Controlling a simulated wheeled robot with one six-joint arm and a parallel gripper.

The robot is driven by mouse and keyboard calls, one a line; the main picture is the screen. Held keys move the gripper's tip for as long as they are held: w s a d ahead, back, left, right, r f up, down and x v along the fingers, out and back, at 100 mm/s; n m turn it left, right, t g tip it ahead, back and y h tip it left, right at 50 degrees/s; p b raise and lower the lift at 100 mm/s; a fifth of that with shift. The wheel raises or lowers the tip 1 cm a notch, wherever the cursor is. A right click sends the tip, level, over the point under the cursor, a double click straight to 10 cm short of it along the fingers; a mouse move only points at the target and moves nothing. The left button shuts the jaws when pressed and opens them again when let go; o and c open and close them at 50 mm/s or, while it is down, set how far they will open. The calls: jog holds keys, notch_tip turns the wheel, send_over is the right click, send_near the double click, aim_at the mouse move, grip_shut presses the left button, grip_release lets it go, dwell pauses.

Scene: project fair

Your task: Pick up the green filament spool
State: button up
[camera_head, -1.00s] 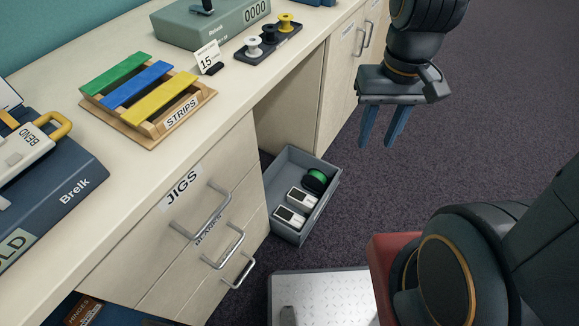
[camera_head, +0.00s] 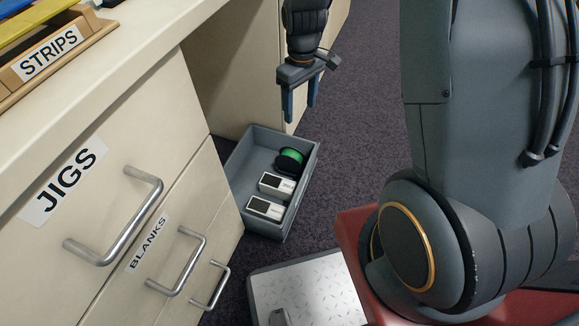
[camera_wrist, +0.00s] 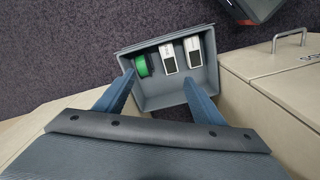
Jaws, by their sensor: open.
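The green filament spool (camera_head: 290,160) has black flanges and lies in a grey bin on the floor, near the bin's far right corner in the head view. It also shows in the wrist view (camera_wrist: 142,66), at the left end of a row of things in the bin. My gripper (camera_head: 299,115) is open and empty, pointing down above the bin's far end. In the wrist view its two blue fingers (camera_wrist: 160,90) spread apart below the spool, the left one nearest to it. The spool is not between the fingertips.
The grey bin (camera_head: 308,178) also holds two white devices, one (camera_head: 276,184) beside the spool and another (camera_head: 264,207) nearer. A cabinet with drawers and metal handles (camera_head: 140,215) stands left of the bin. Dark carpet (camera_head: 365,95) lies open to the right.

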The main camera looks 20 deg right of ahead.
aim_at(289, 152)
jog(key=w+f+n+b, duration=0.1)
jog(key=w+f+b, duration=0.3)
jog(key=f, duration=0.8)
jog(key=w+f+n+b, duration=0.2)
jog(key=w+f+b, duration=0.2)
jog(key=f, duration=0.7)
jog(key=w+f+n+b, duration=0.2)
jog(key=w+f+b, duration=0.2)
jog(key=f+b, duration=0.3)
notch_tip(289, 152, down, 6)
jog(key=shift+w+r, duration=0.15)
jog(key=shift+f+b, duration=0.85)
jog(key=shift+f, duration=0.65)
jog(key=shift+d+f+b, duration=0.15)
jog(key=shift+f+b, duration=0.65)
jog(key=shift+f, duration=0.45)
jog(key=shift+d+f+b, duration=0.15)
jog(key=shift+f+b, duration=0.6)
jog(key=shift+f, duration=0.5)
jog(key=shift+c, duration=0.5)
jog(key=c, duration=1.3)
